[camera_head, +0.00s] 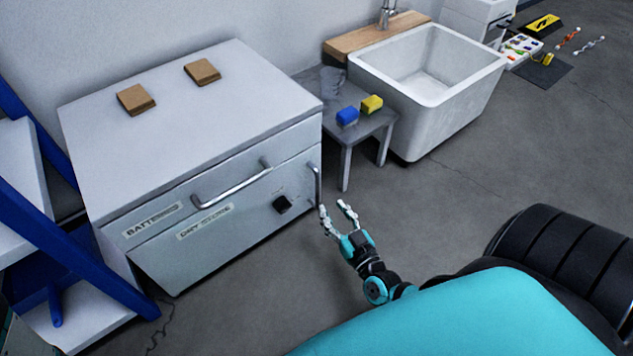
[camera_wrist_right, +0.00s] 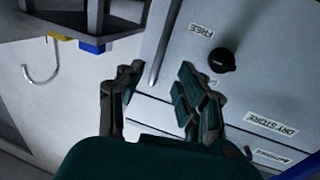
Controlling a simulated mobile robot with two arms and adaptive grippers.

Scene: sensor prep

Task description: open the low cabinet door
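The low cabinet (camera_head: 190,110) is grey-white, with a drawer marked BATTERIES above a door (camera_head: 235,228) marked DRY STORE. The door looks shut. Its upright bar handle (camera_head: 315,185) is at the right edge, and a black knob (camera_head: 282,204) sits left of it. My right gripper (camera_head: 335,208) is open, just in front and to the right of the handle. In the right wrist view, the handle (camera_wrist_right: 164,45) lies between the lines of the open fingers (camera_wrist_right: 160,82); I cannot tell whether they touch it. The knob (camera_wrist_right: 221,60) is beside the fingers. My left gripper is not in view.
Two brown blocks (camera_head: 136,99) lie on the cabinet top. A small grey table (camera_head: 365,128) with a blue and a yellow sponge stands right of the cabinet, near a white sink (camera_head: 445,115). A blue-framed shelf (camera_head: 70,255) stands at left. Floor (camera_head: 240,300) in front is clear.

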